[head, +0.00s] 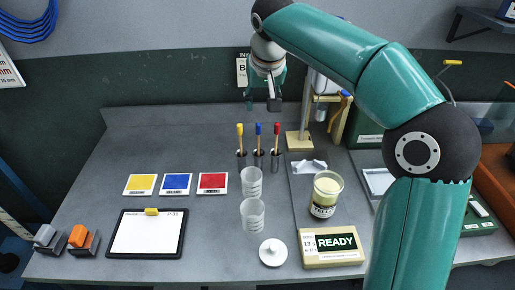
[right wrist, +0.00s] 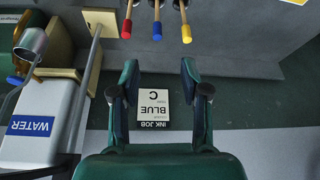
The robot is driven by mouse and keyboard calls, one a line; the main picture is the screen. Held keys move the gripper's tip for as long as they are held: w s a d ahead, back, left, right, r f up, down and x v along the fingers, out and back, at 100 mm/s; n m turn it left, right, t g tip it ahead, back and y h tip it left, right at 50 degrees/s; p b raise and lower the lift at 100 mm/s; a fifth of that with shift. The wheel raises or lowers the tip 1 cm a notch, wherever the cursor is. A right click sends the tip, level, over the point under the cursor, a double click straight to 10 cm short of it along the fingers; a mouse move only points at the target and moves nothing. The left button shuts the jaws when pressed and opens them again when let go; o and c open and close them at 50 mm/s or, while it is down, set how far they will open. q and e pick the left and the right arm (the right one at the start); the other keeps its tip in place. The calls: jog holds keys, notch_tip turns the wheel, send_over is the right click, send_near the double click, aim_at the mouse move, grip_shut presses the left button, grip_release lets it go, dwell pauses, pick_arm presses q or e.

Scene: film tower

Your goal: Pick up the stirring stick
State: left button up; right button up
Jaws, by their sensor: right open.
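Three sticks with coloured ends stand upright in dark holders at the back middle of the table: a yellow-ended stick (head: 240,138), a blue-ended stick (head: 258,138) and a red-ended stick (head: 276,138). The right wrist view shows the red-ended (right wrist: 127,22), blue-ended (right wrist: 157,24) and yellow-ended (right wrist: 185,26) sticks at its top, with wooden shafts. I cannot tell which is the stirring stick. My right gripper (head: 264,98) is open and empty, above and behind the sticks; its fingers (right wrist: 157,90) also show in the right wrist view. My left gripper is out of view.
A wall card (right wrist: 153,105) reads "INK JOB BLUE C". Two clear cups (head: 252,214), a jar (head: 325,195), a white lid (head: 273,252) and a "READY" box (head: 333,246) stand in front. Colour cards (head: 176,184) and a clipboard (head: 147,234) lie left. A wooden-based stand (head: 299,141) is close right.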

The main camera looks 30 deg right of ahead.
aim_at(259, 125)
jog(key=x, duration=0.8)
jog(key=shift+f, duration=0.15)
jog(key=shift+d+p+x, duration=0.15)
jog(key=shift+p+x, duration=0.1)
jog(key=shift+x, duration=1.05)
jog(key=shift+d+p+x, duration=0.15)
jog(key=shift+p+x, duration=0.1)
jog(key=shift+x, duration=1.1)
jog(key=shift+c, duration=0.4)
grip_shut()
